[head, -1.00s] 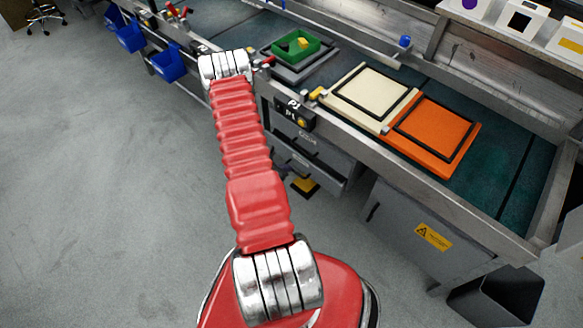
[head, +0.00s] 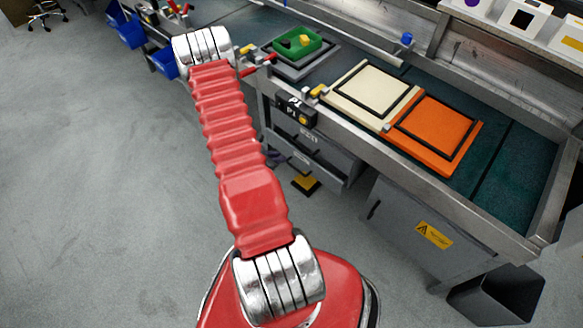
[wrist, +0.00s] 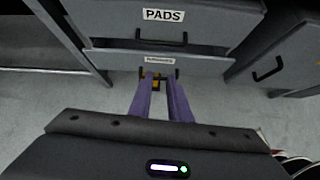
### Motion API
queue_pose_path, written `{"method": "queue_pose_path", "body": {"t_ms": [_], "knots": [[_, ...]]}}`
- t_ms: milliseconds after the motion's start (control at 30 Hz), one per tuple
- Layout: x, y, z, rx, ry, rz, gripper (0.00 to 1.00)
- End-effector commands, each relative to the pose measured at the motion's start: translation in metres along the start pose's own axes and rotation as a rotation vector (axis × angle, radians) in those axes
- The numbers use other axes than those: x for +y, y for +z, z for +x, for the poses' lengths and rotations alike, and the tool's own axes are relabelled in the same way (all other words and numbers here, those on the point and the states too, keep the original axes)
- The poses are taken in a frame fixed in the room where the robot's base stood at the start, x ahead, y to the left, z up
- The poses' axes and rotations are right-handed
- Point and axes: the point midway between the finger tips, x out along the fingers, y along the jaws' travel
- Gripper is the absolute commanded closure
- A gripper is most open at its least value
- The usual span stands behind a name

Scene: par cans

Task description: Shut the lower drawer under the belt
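The lower drawer (wrist: 110,61) is a grey front with a small label and a dark handle (wrist: 158,70), below the upper drawer (wrist: 110,18) marked PADS. The lower drawer also shows in the head view (head: 325,172), under the belt, right of my arm. Its front seems to stand slightly proud of the upper one; I cannot tell how far. My gripper (wrist: 161,80) has two purple fingers with a narrow gap between them, empty. They point at the lower drawer's handle from in front; contact cannot be told. In the head view my arm mostly hides the gripper.
A grey cabinet (head: 400,225) with a warning sticker and a dark bin (head: 497,297) stand to the right. The belt (head: 520,160) carries cream and orange panels. Floor at the left is clear.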

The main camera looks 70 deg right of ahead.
Motion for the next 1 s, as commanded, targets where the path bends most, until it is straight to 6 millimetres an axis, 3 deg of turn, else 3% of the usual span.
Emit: {"method": "queue_pose_path", "body": {"t_ms": [100,400,733,1000], "knots": [[0.021,0.024,-0.032,-0.026,0.011,0.073,0.83],[0.056,0.071,-0.119,-0.057,0.023,0.279,0.83],[0.071,0.1,-0.219,-0.027,0.038,0.504,0.83],[0.068,0.109,-0.299,0.046,0.044,0.681,0.83]]}}
